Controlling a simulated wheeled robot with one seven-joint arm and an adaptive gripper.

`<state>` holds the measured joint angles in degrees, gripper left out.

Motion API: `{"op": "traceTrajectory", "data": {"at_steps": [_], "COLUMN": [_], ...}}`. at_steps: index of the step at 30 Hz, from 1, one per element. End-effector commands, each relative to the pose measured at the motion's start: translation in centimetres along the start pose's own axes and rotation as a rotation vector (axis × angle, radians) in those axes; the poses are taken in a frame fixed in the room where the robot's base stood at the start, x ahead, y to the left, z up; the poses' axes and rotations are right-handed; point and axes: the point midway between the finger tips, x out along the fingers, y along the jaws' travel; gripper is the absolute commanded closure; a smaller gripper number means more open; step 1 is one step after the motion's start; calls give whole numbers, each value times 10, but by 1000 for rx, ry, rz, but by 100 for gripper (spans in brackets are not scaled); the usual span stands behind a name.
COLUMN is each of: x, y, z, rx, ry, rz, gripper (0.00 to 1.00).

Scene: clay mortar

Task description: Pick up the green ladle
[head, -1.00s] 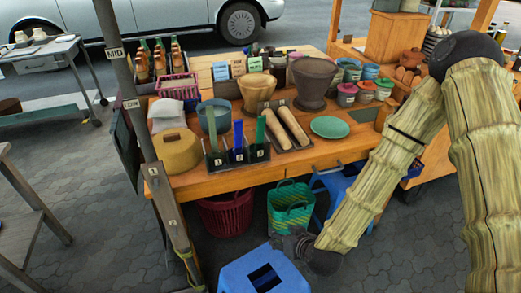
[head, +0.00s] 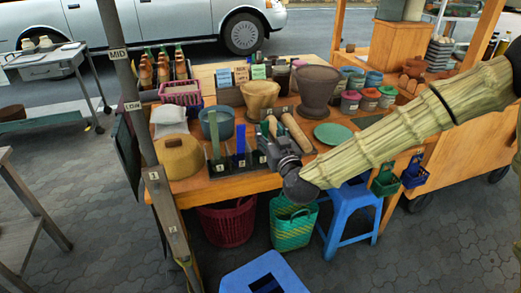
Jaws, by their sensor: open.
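Long handles stand upright in a dark holder (head: 222,166) with numbered labels at the table's front edge. A green handle (head: 215,138) stands at the left and a blue handle (head: 240,137) in the middle. Another green handle (head: 265,129) shows at the right, just behind my gripper. The lower ends are hidden in the holder, so I cannot tell which is the ladle. My gripper (head: 270,143) is open at the right end of the holder, in front of the right green handle. It covers part of that handle and holder; whether it touches the handle is unclear.
Wooden pestles (head: 297,130) lie right of my gripper, near a green plate (head: 333,133). Clay mortars (head: 260,98) stand behind. A woven lid (head: 179,156) is at the left, beside a labelled post (head: 150,150). A blue stool (head: 352,208) stands below.

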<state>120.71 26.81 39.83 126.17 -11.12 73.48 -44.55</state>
Motion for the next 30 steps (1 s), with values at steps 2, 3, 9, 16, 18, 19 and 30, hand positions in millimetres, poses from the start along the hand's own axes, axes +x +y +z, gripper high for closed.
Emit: {"op": "traceTrajectory", "data": {"at_steps": [2, 3, 9, 16, 18, 19, 30], "x": [3, 4, 22, 47, 52, 53, 54], "y": [0, 0, -1, -2, -1, -1, -2], "z": [1, 1, 6, 9, 9, 10, 10], "rx": [0, 0, 1, 1, 0, 0, 0], "ry": [-1, -2, -3, -1, -1, -1, -2], "rz": [0, 0, 0, 0, 0, 0, -1], "gripper": [50, 50, 50, 50, 50, 50, 68]}}
